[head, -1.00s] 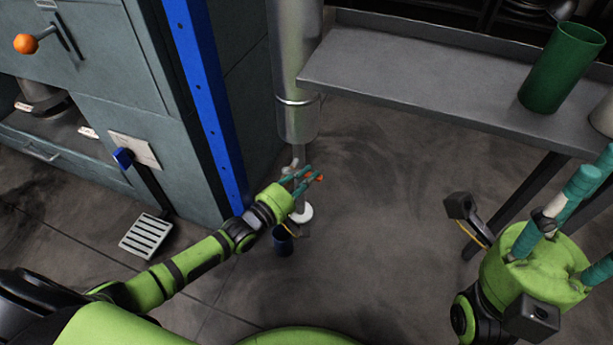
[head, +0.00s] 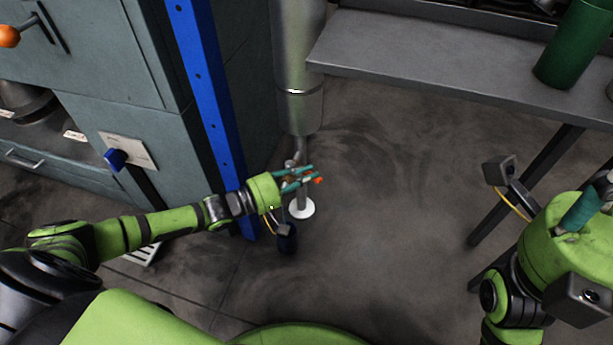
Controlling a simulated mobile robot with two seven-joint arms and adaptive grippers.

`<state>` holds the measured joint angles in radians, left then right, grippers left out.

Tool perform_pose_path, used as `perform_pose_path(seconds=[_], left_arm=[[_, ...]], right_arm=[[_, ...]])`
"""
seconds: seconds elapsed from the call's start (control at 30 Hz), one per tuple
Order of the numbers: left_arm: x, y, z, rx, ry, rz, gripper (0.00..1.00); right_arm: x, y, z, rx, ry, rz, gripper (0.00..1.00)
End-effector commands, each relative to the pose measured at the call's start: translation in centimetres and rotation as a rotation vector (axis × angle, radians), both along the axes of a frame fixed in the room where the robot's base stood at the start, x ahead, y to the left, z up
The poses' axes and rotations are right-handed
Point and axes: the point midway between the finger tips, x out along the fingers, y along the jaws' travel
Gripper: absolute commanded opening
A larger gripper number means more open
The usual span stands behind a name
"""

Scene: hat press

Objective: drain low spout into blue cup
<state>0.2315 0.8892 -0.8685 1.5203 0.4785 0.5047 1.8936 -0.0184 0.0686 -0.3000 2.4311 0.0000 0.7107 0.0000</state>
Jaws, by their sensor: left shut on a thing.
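A metal pipe (head: 298,110) comes down at the centre, with a thin low spout (head: 299,152) at its lower end. My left gripper (head: 300,179) is at this thin pipe, its teal fingers shut on a small handle with an orange tip (head: 319,181). The grip itself is partly hidden by the fingers. My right gripper (head: 590,205) is cut off at the right edge.
A white round foot (head: 302,208) is on the floor below the pipe. A blue post (head: 205,100) and grey cabinet (head: 110,100) stand left. A grey shelf (head: 400,65) with a green cup (head: 572,50) is at right. The middle floor is clear.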

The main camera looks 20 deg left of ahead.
Motion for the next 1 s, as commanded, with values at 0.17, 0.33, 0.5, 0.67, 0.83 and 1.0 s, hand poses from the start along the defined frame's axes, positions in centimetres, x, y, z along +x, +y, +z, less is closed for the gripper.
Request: perform_pose_path(seconds=[0.17, 0.33, 0.5, 0.67, 0.83, 1.0], left_arm=[[0.1, 0.0, 0.2, -0.001, -0.004, 0.001, 0.28], [0.1, 0.0, 0.1, -0.001, -0.003, 0.001, 0.41], [0.0, 0.0, 0.1, -0.001, -0.002, 0.002, 0.41], [-0.8, 0.7, -0.1, 0.001, 0.001, 0.002, 0.41], [-3.3, 2.8, -0.2, 0.004, 0.005, 0.002, 0.41], [-6.2, 5.1, -0.1, 0.003, 0.003, 0.002, 0.41]], right_arm=[[0.0, 0.0, 0.0, 0.0, 0.0, 0.0, 0.4], [0.0, 0.0, 0.0, 0.0, 0.0, 0.0, 0.4], [0.0, 0.0, 0.0, 0.001, 0.001, 0.0, 0.4], [0.0, 0.0, 0.0, 0.001, 0.001, 0.0, 0.4], [0.0, 0.0, 0.0, 0.001, 0.001, 0.0, 0.4], [0.0, 0.0, 0.0, 0.001, 0.001, 0.0, 0.4]])
